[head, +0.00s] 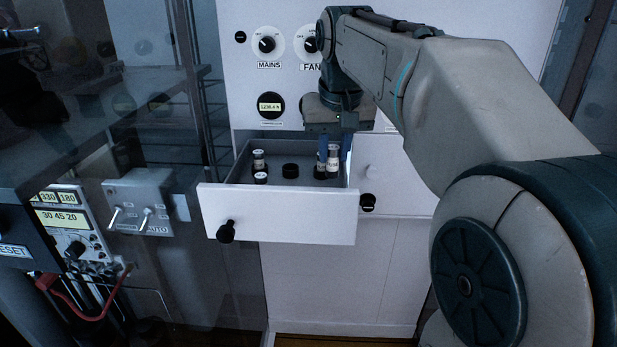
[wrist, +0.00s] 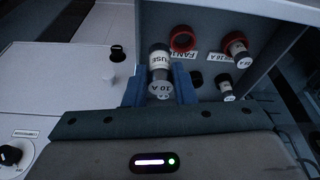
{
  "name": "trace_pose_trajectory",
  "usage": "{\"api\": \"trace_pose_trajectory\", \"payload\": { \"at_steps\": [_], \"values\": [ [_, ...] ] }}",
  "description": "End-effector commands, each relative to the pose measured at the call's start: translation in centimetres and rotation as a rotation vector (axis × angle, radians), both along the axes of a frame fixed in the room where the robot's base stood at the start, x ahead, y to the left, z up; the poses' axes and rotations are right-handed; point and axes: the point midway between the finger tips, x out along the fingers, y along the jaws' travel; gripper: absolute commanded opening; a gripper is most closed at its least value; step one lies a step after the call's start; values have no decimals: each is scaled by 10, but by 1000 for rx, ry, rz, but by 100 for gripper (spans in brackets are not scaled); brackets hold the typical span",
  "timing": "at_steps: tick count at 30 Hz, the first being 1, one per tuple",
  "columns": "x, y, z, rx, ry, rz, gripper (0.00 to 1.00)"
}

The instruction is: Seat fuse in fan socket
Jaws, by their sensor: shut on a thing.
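My gripper (wrist: 158,88) has its blue fingers shut on a fuse (wrist: 159,62) with a white "FUSE" label and a pale cap end; the cap's rating appears upside down and is hard to read. In the head view, my gripper (head: 335,150) points down into the right side of the open drawer (head: 277,214). The fan socket (wrist: 182,40), a red ring beside a "FAN" label, appears empty in the wrist view, beyond and to the right of the held fuse. I cannot tell whether the fuse's lower end touches anything.
Another fuse (wrist: 236,46) stands in a red-ringed socket, and a smaller one (wrist: 225,86) stands nearer. A black round socket (head: 290,171) sits mid-drawer. MAINS and FAN knobs (head: 267,44) are on the panel above.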

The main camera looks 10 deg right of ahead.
Motion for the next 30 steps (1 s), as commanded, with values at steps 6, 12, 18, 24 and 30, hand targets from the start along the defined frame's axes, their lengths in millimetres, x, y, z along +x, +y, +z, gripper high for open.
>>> {"api": "trace_pose_trajectory", "payload": {
  "at_steps": [6,12,18,24,30],
  "values": [
    [27,29,-27,4,8,-2,0],
    [31,42,-37,1,5,-3,0],
    [30,43,-64,0,4,-3,0],
    [33,38,-74,5,4,-4,0],
    [34,37,-75,5,5,-5,45]
  ]
}}
